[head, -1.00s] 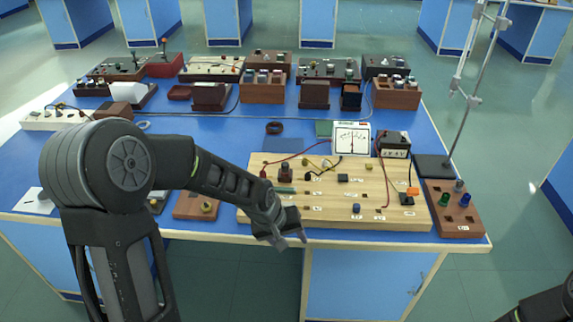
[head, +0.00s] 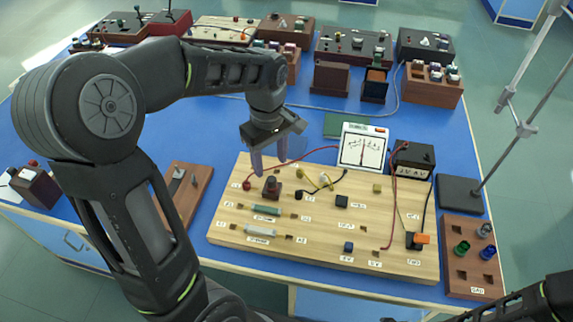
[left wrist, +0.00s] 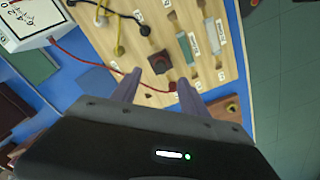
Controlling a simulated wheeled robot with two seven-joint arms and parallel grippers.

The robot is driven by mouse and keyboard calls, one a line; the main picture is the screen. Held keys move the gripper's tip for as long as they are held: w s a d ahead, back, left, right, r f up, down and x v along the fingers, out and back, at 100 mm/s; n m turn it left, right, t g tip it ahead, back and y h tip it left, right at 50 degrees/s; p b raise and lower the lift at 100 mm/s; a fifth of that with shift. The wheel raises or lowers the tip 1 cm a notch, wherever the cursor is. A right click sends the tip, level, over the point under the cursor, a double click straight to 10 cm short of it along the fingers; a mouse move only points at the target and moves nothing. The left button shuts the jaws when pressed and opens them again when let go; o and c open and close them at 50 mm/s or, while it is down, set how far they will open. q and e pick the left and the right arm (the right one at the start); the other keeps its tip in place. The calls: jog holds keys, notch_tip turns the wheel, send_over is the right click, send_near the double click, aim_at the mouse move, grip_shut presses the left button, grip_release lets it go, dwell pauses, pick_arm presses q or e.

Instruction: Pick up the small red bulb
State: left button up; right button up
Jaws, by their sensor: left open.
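A dark reddish-brown square piece with a rounded top (head: 271,186) stands on the wooden circuit board (head: 325,255), near its upper left. It also shows in the left wrist view (left wrist: 160,61). It may be or hold the small red bulb; I cannot tell a separate bulb. My left gripper (head: 269,158) is open and empty, fingers pointing down, above and just behind this piece. In the left wrist view the gripper (left wrist: 158,92) has the piece just past its fingertips, roughly between them, and apart from them. My right arm shows at the bottom right; its gripper is out of sight.
A red lead (head: 310,156) runs from the board's upper left to a white meter (head: 363,147). A black box (head: 413,158) stands beside the meter. A metal stand (head: 461,195) and a brown rack (head: 470,255) are at the right. Boxes line the back.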

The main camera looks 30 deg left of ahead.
aim_at(272, 179)
pick_arm(q)
jog(key=shift+s+r, duration=0.15)
jog(key=shift+s, duration=0.05)
jog(key=shift+f, duration=1.35)
jog(key=shift+w+d+f+p, duration=0.1)
jog(key=shift+f+p, duration=0.65)
jog(key=shift+f, duration=1.85)
grip_shut()
